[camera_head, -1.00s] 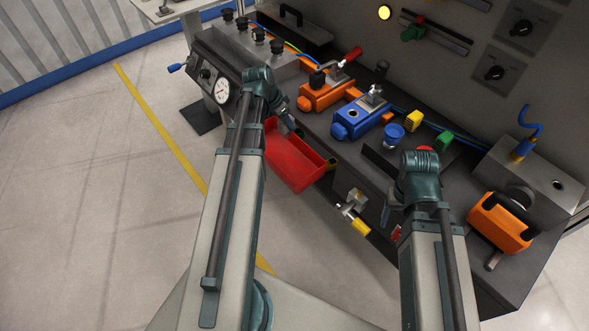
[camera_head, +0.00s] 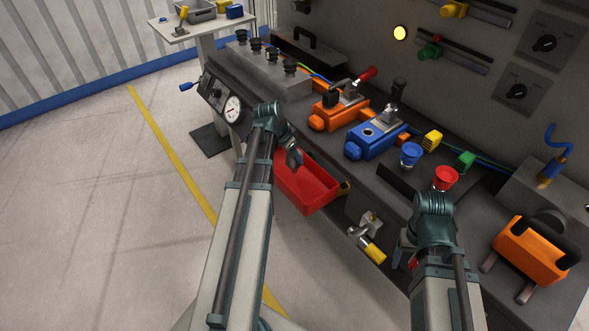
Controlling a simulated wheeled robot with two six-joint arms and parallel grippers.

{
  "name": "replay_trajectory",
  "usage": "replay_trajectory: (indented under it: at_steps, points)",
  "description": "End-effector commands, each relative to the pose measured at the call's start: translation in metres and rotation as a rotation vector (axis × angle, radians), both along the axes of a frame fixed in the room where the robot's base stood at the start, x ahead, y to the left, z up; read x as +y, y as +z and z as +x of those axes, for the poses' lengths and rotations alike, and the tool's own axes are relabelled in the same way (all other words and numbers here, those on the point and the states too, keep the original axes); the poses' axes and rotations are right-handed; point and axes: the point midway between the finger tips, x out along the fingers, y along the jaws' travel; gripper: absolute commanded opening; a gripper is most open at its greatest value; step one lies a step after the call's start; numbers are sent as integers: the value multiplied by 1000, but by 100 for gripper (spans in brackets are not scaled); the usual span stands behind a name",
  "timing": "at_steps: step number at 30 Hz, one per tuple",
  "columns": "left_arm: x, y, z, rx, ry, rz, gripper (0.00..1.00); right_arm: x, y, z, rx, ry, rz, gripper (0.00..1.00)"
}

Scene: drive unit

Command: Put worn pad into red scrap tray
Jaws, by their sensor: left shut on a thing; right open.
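The red scrap tray (camera_head: 306,187) hangs at the front edge of the bench, left of centre, open side up. My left gripper (camera_head: 294,159) is over the tray's far side, pointing down, and is shut on a small dark thing, which I take to be the worn pad; the fingers and wrist mostly hide it. I cannot tell whether it touches the tray. The visible tray floor looks empty. My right gripper (camera_head: 405,259) is open, low at the bench's front edge, right of the tray, and partly hidden by its own wrist.
On the bench stand an orange clamp unit (camera_head: 338,114), a blue clamp unit (camera_head: 376,140), a blue knob (camera_head: 410,154), a red knob (camera_head: 446,178) and an orange block with a black handle (camera_head: 530,252). A yellow-ended fitting (camera_head: 372,251) sticks out below the tray's right.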

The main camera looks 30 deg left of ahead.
Motion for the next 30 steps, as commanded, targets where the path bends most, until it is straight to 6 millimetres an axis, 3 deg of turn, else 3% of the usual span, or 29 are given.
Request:
replay_trajectory:
  at_steps: [5,13,26,27,30]
  points:
    - [0,-6,0,0,0,0,0,0,-6,0,0,0,0,70]
    - [0,-37,0,0,0,0,0,0,-37,0,0,0,0,70]
    - [0,-40,0,0,0,0,0,0,-40,0,0,0,0,70]
    - [0,-40,0,0,0,0,46,0,-39,0,0,0,0,70]
    - [0,-39,0,0,0,0,64,0,-39,0,0,0,0,70]
